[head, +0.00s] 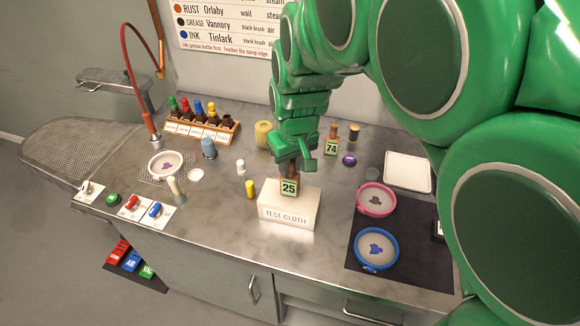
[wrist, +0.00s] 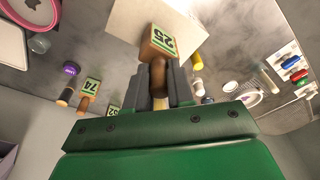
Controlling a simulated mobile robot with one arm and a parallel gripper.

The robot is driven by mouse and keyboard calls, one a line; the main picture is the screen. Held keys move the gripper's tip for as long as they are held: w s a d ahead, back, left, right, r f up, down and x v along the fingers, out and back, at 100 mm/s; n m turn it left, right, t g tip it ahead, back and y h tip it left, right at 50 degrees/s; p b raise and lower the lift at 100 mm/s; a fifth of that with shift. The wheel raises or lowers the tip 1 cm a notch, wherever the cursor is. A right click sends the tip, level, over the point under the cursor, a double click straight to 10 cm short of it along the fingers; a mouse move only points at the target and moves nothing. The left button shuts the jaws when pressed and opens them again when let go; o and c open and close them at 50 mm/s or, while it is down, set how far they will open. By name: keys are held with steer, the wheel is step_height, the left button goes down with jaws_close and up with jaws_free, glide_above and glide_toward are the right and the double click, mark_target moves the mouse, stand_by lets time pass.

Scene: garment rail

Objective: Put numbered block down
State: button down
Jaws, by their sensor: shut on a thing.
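The numbered block (head: 289,188) is wooden with a green-edged label reading 25. My gripper (head: 297,164) is shut on its upper part from above. In the wrist view, the block (wrist: 162,42) shows beyond the fingers (wrist: 160,85), which close around its brown handle. The block is upright over the white box marked TEST CLOTH (head: 287,217). It looks to be on or just above the top face; I cannot tell whether it touches. A second block labelled 74 (head: 331,147) stands behind, to the right, and shows in the wrist view (wrist: 88,90).
A yellow cylinder (head: 250,189) stands left of the cloth box. A dark mat (head: 402,268) with pink (head: 376,186) and blue hoops lies right. A white tray (head: 408,172) is behind it. A rack of coloured bottles (head: 203,133) stands back left.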

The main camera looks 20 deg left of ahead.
mark_target(294, 180)
steer(key=shift+f, duration=0.6)
steer(key=shift+f, duration=0.1)
steer(key=c, duration=1)
jaws_free()
steer(key=r, duration=0.4)
steer(key=d+r, duration=0.1)
steer(key=r, duration=0.3)
steer(key=s+r, duration=0.1)
steer(key=r, duration=0.3)
steer(key=shift+s+d, duration=0.1)
steer(key=shift+d, duration=0.05)
